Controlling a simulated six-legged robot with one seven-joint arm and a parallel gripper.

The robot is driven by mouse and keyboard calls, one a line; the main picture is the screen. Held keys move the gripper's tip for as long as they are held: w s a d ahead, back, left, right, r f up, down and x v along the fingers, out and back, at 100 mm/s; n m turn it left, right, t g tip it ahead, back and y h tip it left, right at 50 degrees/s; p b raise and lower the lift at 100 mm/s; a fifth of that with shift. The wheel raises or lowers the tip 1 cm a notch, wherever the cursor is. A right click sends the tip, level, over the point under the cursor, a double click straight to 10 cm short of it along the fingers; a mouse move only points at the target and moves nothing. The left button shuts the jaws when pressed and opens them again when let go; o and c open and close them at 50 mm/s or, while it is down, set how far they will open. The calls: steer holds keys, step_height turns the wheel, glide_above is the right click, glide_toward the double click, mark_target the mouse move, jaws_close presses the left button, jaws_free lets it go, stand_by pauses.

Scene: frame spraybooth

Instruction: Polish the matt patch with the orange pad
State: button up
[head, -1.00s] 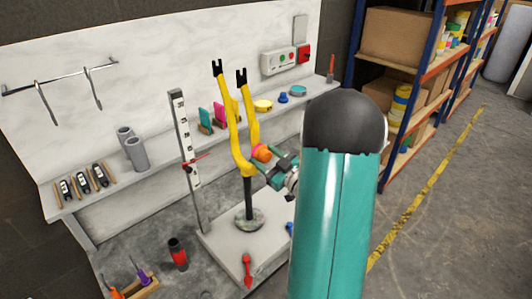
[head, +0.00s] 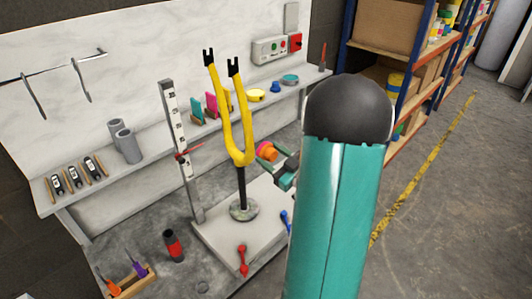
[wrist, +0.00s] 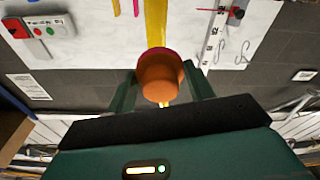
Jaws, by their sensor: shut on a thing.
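My gripper (head: 279,165) is shut on the orange pad (head: 266,151), which has a pink face. In the wrist view the orange pad (wrist: 160,80) sits between the two fingers of my gripper (wrist: 160,92). The yellow fork (head: 242,145) stands upright, prongs up, on a dark post over a round foot. The pad is just right of the fork's lower part, with a narrow gap in the head view. In the wrist view a strip of the yellow fork (wrist: 157,30) shows behind the pad. I cannot make out the matt patch.
A ruled upright (head: 174,125) with a red pointer stands left of the fork on the grey base plate (head: 225,235). A red-black tool (head: 173,245) and a red tool (head: 242,258) are in front. A shelf behind holds gauges, grey tubes (head: 127,145) and coloured discs.

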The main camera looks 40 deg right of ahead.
steer(key=shift+s, duration=0.15)
steer(key=shift+s, duration=1.45)
